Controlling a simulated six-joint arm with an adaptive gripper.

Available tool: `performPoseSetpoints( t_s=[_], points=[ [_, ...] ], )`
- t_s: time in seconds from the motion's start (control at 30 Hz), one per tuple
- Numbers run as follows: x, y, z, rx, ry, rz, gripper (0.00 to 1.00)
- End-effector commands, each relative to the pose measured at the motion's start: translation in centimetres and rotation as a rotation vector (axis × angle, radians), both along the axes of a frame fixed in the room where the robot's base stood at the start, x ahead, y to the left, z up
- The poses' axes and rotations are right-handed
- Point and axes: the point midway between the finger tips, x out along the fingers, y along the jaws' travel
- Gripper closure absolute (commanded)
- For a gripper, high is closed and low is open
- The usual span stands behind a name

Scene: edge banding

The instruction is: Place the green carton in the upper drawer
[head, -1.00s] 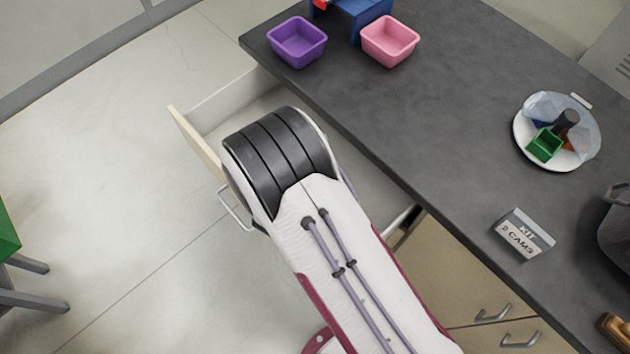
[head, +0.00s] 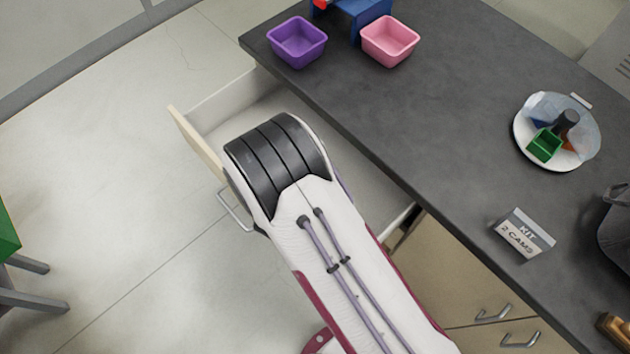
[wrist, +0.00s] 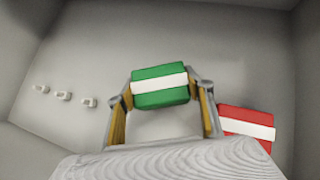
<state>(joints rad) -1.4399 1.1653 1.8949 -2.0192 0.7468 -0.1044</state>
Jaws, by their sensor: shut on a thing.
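The green carton (wrist: 160,73), with a white band across it, is between the fingers of my gripper (wrist: 162,88) in the wrist view. My gripper is shut on it. The grey-white interior of the open upper drawer (wrist: 75,60) surrounds it. I cannot tell whether the carton touches the drawer floor. In the head view the open drawer (head: 228,98) sticks out from under the counter. My arm hides the gripper and the carton there.
A red carton with a white band (wrist: 246,124) lies in the drawer, right of my gripper. Several small white pieces (wrist: 63,96) lie at the left. The counter (head: 450,130) holds a purple bin (head: 297,42), a pink bin (head: 390,40) and a plate (head: 530,150).

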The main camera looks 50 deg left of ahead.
Motion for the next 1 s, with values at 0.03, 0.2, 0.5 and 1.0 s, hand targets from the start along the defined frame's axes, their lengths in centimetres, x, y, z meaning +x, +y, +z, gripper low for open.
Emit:
performPoseSetpoints(
  t_s=[0.03, 0.2, 0.5, 1.0],
  points=[
    [0.0, 0.0, -0.1, 0.000, 0.000, 0.000, 0.74],
    [0.0, 0.0, -0.3, 0.001, -0.001, -0.001, 0.74],
    [0.0, 0.0, -0.3, 0.000, 0.000, 0.000, 0.32],
    [0.0, 0.0, 0.8, 0.002, 0.000, 0.000, 0.32]
  ],
)
